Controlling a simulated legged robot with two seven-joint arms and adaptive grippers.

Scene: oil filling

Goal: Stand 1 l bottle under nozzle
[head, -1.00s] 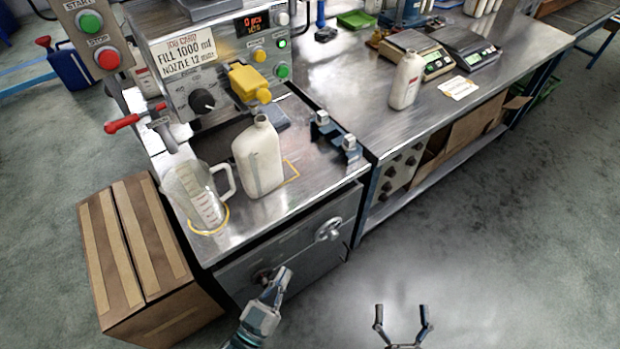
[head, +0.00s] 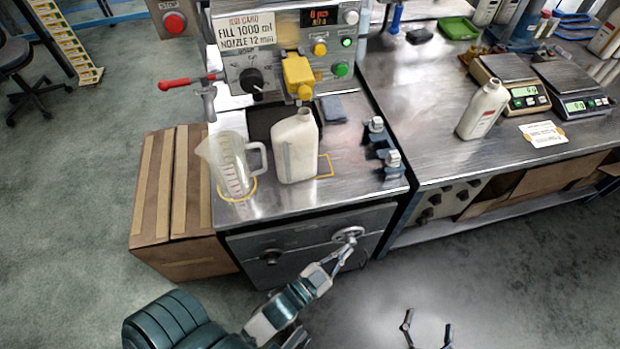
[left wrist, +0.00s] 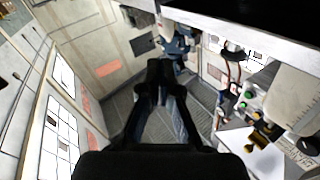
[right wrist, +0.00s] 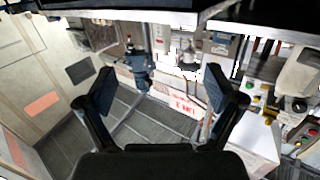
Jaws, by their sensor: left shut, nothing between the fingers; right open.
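A large white bottle (head: 296,148) stands upright on the metal top of the filling station, below and in front of the yellow nozzle head (head: 298,75). A smaller white bottle with a red-marked label (head: 484,110) stands on the bench to the right. I cannot read a volume on either bottle. My left gripper (head: 345,252) is shut and empty, low in front of the station's handwheel; contact is unclear. It also shows shut in the left wrist view (left wrist: 160,80). My right gripper (head: 428,328) is open and empty over the floor; its spread fingers show in the right wrist view (right wrist: 162,100).
A clear measuring jug (head: 230,170) stands just left of the large bottle. A blue clamp-like fixture (head: 385,150) is on the station's right edge. Scales (head: 515,85) stand on the right bench (head: 425,100). Cardboard boxes (head: 170,200) stand left of the station.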

